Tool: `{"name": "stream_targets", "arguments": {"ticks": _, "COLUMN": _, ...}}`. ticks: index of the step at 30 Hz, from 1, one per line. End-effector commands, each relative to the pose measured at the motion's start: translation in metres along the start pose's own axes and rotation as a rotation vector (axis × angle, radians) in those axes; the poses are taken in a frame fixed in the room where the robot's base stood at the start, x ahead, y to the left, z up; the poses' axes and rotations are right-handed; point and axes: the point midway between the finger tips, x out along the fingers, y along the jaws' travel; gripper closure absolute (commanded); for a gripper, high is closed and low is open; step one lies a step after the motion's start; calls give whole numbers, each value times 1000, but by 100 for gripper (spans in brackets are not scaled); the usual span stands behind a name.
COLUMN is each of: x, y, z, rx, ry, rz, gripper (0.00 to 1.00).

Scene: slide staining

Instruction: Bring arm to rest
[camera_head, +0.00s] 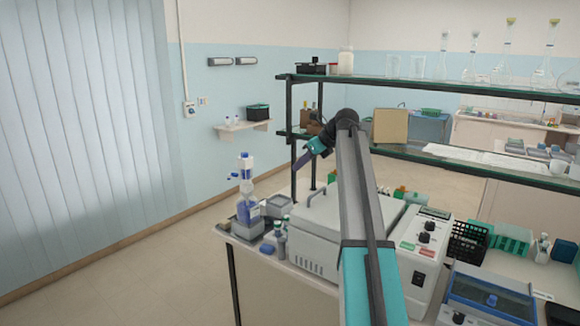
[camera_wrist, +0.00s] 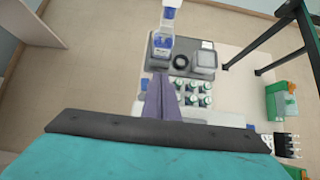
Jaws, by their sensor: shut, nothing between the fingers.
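My arm reaches up and away over the bench in the head view. My gripper (camera_head: 301,162) is at its far end, in the air, pointing down and left. In the wrist view the fingers of my gripper (camera_wrist: 161,88) lie close together, shut and empty. Below them in that view are a blue-labelled bottle (camera_wrist: 164,40) and several small capped bottles (camera_wrist: 192,92). My gripper is above these and appears apart from them.
A grey lidded machine (camera_head: 315,225) stands on the bench under my arm. A control box (camera_head: 420,250) is to its right. A dark shelf frame (camera_head: 450,90) with glassware rises behind. The bottle (camera_head: 247,207) stands near the left bench edge. Floor left of the bench is clear.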

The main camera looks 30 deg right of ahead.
Motion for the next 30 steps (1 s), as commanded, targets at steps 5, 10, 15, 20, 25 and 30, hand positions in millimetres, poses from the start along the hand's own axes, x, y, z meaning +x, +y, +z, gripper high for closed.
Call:
{"name": "stream_targets", "arguments": {"ticks": 5, "x": 1, "y": 1, "z": 0, "rx": -2, "ry": 0, "rz": 0, "gripper": 100}}
{"name": "stream_targets", "arguments": {"ticks": 10, "x": 15, "y": 9, "z": -8, "rx": -42, "ry": 13, "rz": 7, "gripper": 100}}
{"name": "stream_targets", "arguments": {"ticks": 15, "x": 54, "y": 32, "z": -33, "rx": -169, "ry": 53, "rz": 25, "gripper": 100}}
{"name": "stream_targets", "arguments": {"ticks": 20, "x": 104, "y": 65, "z": -68, "rx": -357, "ry": 107, "rz": 56, "gripper": 100}}
{"name": "stream_targets", "arguments": {"ticks": 25, "x": 152, "y": 102, "z": -107, "rx": -567, "ry": 161, "rz": 101, "gripper": 100}}
{"name": "stream_targets", "arguments": {"ticks": 30, "x": 195, "y": 142, "z": -148, "rx": -782, "ry": 211, "rz": 158, "gripper": 100}}
